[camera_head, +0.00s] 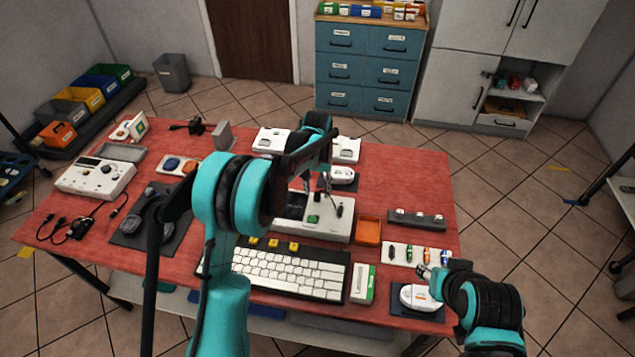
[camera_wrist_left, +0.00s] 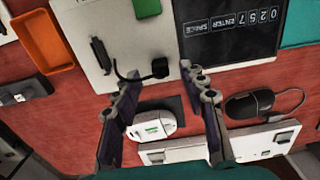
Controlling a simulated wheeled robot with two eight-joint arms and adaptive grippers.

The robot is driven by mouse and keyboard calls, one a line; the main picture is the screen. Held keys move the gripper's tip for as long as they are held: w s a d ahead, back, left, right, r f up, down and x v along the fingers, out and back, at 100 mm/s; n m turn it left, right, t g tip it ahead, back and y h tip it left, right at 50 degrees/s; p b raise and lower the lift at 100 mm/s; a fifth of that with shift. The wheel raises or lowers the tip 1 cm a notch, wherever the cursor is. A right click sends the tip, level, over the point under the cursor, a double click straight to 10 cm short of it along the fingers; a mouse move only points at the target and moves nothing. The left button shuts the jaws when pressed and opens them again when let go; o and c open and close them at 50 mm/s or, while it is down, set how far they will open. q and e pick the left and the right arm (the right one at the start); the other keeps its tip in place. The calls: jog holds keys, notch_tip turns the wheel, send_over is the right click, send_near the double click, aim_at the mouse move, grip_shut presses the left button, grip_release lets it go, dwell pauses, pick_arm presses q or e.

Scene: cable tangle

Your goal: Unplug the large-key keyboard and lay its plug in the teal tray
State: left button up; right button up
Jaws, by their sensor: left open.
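The keyboard with white keys (camera_head: 290,275) lies at the table's front in the head view, partly behind my left arm. My left gripper (camera_head: 321,190) is open above the back-middle of the table.
A white console (camera_head: 325,231) stands behind the keyboard, with an orange tray (camera_head: 368,230) on its right. A mouse (camera_wrist_left: 248,104) and a white strip (camera_wrist_left: 265,143) show in the wrist view. A grey tray (camera_head: 122,152) is at the back left. Loose cables (camera_head: 75,226) lie at the left.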

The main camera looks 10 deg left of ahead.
aim_at(317, 194)
pick_arm(q)
jog(key=shift+f+b, duration=0.35)
jog(key=shift+f, duration=1.25)
grip_shut()
